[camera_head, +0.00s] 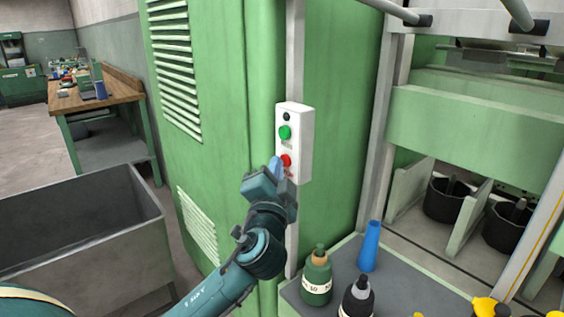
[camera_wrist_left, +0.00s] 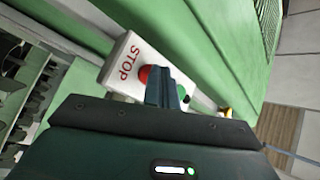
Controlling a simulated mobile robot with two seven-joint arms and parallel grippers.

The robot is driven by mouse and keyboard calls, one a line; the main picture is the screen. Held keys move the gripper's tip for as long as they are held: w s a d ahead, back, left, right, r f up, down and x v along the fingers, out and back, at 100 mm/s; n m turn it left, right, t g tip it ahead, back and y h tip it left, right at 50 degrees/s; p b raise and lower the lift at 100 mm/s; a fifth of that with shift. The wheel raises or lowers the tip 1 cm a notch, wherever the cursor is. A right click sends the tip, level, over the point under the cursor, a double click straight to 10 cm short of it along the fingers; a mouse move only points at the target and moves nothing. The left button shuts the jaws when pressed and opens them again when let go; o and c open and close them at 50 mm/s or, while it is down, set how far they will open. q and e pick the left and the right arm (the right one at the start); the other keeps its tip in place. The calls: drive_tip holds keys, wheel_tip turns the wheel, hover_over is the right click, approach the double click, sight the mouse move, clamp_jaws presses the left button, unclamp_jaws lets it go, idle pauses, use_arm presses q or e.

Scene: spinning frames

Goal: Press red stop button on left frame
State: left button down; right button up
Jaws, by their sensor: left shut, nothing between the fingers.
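A white control box (camera_head: 304,130) is mounted on a post at the side of the green cabinet. It bears a green button (camera_head: 285,132) above and a red stop button (camera_head: 286,160) below. In the left wrist view the red button (camera_wrist_left: 144,73) shows beside the word STOP on the box (camera_wrist_left: 117,64). My left gripper (camera_head: 276,165) is shut and empty, its fingertips right at the red button. The fingers (camera_wrist_left: 160,80) partly cover the button there. I cannot tell whether they touch it. My right gripper is not in view.
A grey shelf (camera_head: 400,293) at lower right carries a green bottle (camera_head: 317,279), a dark bottle (camera_head: 357,298) and a blue cone (camera_head: 370,247). A grey metal bin (camera_head: 80,235) stands at left. A workbench (camera_head: 105,97) is farther back. The spinning frame (camera_head: 470,125) fills the right.

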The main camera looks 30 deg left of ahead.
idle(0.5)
use_arm(q)
drive_tip(key=shift+s+a, duration=0.3)
drive_tip(key=shift+s, duration=0.45)
drive_tip(key=shift+s+a, duration=0.3)
drive_tip(key=shift+s, duration=0.45)
drive_tip(key=shift+s+a, duration=0.35)
drive_tip(key=shift+s, duration=0.45)
drive_tip(key=shift+s+a, duration=0.3)
drive_tip(key=shift+s, duration=0.45)
